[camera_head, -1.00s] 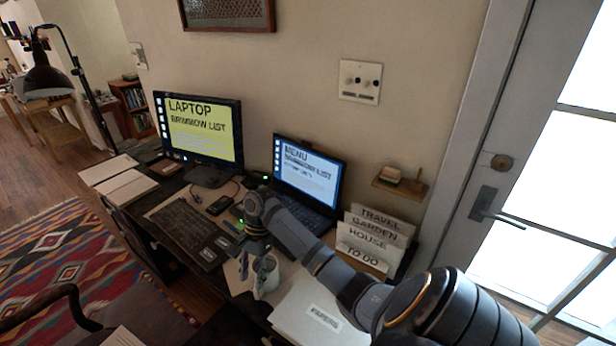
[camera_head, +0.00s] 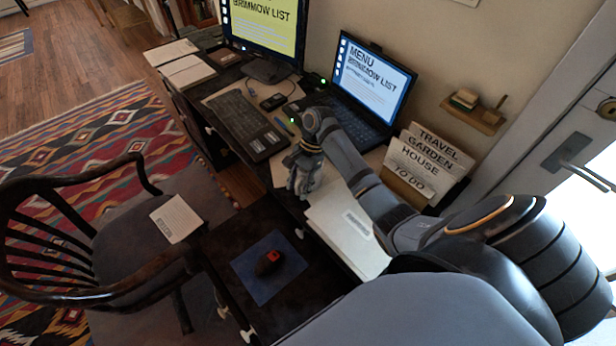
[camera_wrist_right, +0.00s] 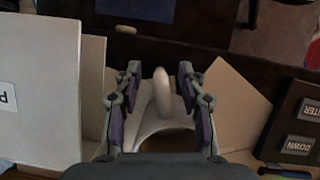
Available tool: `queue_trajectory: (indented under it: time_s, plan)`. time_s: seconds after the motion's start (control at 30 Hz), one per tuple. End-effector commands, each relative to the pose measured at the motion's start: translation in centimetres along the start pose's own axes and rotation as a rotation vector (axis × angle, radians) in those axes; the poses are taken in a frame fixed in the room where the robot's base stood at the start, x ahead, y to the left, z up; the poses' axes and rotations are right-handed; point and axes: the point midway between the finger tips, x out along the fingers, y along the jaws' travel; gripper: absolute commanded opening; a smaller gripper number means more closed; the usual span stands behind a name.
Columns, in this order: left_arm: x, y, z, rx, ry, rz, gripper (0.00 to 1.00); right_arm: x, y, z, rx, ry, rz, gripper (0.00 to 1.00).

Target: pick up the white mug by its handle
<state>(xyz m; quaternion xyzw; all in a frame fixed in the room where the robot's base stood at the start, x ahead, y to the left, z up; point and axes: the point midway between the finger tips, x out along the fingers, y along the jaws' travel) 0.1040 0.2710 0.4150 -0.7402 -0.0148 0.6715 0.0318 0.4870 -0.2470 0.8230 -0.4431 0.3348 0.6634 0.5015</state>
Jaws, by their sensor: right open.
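The white mug (camera_head: 317,174) stands near the desk's front edge, mostly hidden behind my right gripper (camera_head: 301,184) in the head view. In the right wrist view, the mug's handle (camera_wrist_right: 162,92) rises between the two fingers of my right gripper (camera_wrist_right: 160,78). The fingers are apart, one on each side of the handle, with gaps visible on both sides. Part of the mug's pale body (camera_wrist_right: 146,126) shows below the handle; the rest is hidden by the gripper. My left gripper is not in view.
White papers (camera_head: 340,228) lie just right of the mug, and a dark keyboard (camera_head: 245,122) lies to its left. The laptop (camera_head: 365,90) and a file holder (camera_head: 425,165) stand behind. A chair (camera_head: 130,250) and a blue mat (camera_head: 262,285) are in front.

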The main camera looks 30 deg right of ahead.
Motion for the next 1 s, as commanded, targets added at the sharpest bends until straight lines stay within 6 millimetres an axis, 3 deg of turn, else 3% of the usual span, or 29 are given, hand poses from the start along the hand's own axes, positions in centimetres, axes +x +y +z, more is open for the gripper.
queue_trajectory:
  time_s: [0.13,0.37,0.67,1.0]
  plan:
    - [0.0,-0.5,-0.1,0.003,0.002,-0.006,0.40,1.7,0.1,0.0,0.000,0.000,0.001,0.41]
    - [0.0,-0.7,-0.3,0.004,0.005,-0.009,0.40,1.9,0.1,0.0,0.000,0.002,0.000,0.41]
    - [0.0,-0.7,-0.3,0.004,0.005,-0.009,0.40,1.9,0.1,0.0,0.000,0.002,0.000,0.01]
    - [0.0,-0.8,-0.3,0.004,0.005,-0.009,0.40,1.8,0.0,0.0,-0.001,0.002,-0.001,0.00]
